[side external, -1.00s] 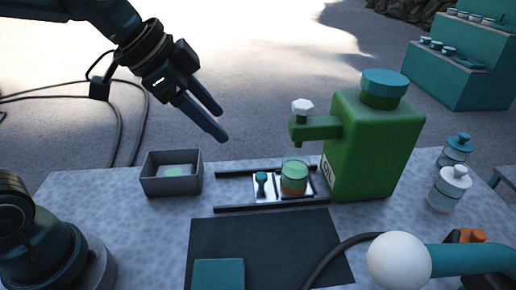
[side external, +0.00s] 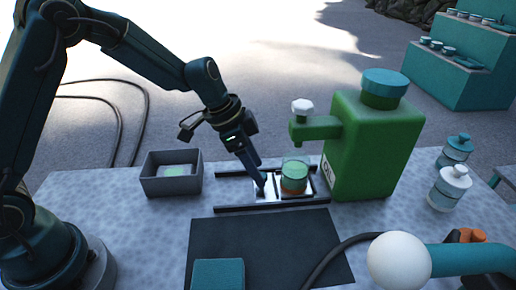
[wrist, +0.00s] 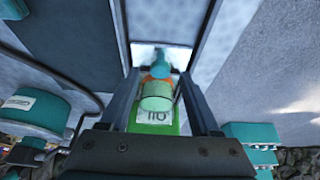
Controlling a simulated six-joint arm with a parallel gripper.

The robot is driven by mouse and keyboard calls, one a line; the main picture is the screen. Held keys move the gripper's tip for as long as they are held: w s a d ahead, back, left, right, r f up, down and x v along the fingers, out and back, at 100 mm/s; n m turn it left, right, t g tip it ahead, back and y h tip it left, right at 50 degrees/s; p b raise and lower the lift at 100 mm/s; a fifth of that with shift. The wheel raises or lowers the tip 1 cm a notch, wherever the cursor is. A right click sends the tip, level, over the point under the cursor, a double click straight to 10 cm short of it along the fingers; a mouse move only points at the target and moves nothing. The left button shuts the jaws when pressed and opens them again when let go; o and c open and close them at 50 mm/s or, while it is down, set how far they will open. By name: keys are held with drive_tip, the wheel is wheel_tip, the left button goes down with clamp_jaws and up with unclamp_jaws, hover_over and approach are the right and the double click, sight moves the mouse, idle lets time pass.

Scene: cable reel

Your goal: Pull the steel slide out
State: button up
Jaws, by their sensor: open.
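The steel slide (side external: 268,195) is a bright plate lying between two dark rails, and it also shows in the wrist view (wrist: 146,52). A teal knob (wrist: 160,64) stands on its left part; in the side view my gripper mostly hides it. A glass cup (side external: 294,174) with green and orange contents stands on the slide's right part, beneath the spout of the green oil can (side external: 372,145). My gripper (side external: 259,185) points down at the knob, with its fingers apart on either side of it in the wrist view. I cannot tell whether they touch it.
A grey open box (side external: 172,174) stands left of the rails. A dark mat (side external: 265,245) lies in front, with a teal block (side external: 218,273) on it. Two bottles (side external: 450,188) stand right of the can. A white ball (side external: 399,261) is at the front right.

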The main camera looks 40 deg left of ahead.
drive_tip(key=shift+w+d+f, duration=0.1)
drive_tip(key=shift+w+f, duration=0.05)
drive_tip(key=shift+f, duration=0.25)
clamp_jaws()
idle(1.2)
